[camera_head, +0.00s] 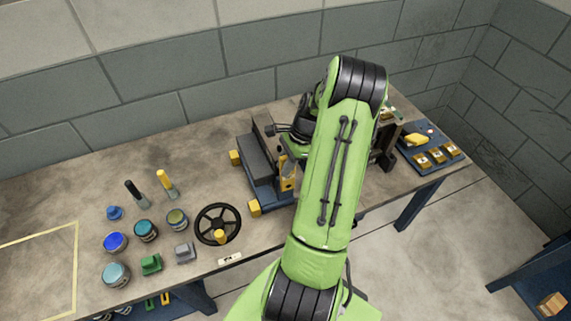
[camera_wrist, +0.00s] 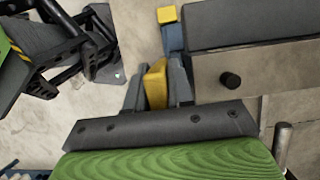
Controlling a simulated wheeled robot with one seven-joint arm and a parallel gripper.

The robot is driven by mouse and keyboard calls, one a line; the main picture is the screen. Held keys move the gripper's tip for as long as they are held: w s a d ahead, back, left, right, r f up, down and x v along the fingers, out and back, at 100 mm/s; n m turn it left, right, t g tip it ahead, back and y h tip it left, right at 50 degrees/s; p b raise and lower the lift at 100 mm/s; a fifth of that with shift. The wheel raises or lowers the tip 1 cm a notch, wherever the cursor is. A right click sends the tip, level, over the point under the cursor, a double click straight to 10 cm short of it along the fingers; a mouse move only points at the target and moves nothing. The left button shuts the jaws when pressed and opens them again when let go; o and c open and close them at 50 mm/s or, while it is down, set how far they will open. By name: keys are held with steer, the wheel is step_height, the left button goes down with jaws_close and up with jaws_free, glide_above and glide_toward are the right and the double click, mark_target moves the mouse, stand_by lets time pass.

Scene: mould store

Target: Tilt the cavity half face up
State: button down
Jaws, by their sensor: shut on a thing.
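My gripper (camera_wrist: 155,92) is low in the middle of the wrist view, its two dark fingers shut on a yellow piece (camera_wrist: 155,82). To the right of it is a large block with a dark top and a pale metal side (camera_wrist: 270,70), with a black knob on that side; it appears to be a mould half. In the head view a dark grey block (camera_head: 252,158) sits on a blue base (camera_head: 266,194) with yellow corner blocks. I cannot tell for certain which part is the cavity half. My arm hides the gripper and much of the mould there.
A blue tray with yellow pieces (camera_head: 435,155) is at the right end of the bench. A grey wall stands behind.

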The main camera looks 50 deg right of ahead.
steer(key=shift+w+a+f+g+h+b, duration=0.2)
steer(key=shift+w+a+g+h+b, duration=0.3)
steer(key=shift+a+h+b, duration=0.3)
steer(key=shift+w+a+f+g+h+b, duration=0.7)
steer(key=shift+a+f+g+h+b, duration=0.75)
steer(key=shift+h+b, duration=0.95)
steer(key=shift+w+a+f+g+h+b, duration=0.65)
steer(key=shift+a+f+g+h+b, duration=0.35)
steer(key=shift+f+h+b, duration=1.4)
steer(key=shift+w+a+f+g+h+b, duration=0.7)
steer(key=shift+a+f+g+h+b, duration=0.6)
steer(key=shift+b, duration=1.75)
steer(key=shift+d+r+h, duration=0.15)
steer(key=shift+d+h, duration=0.1)
steer(key=shift+h, duration=0.05)
steer(key=c, duration=1.1)
jaws_free()
steer(key=shift+r, duration=0.1)
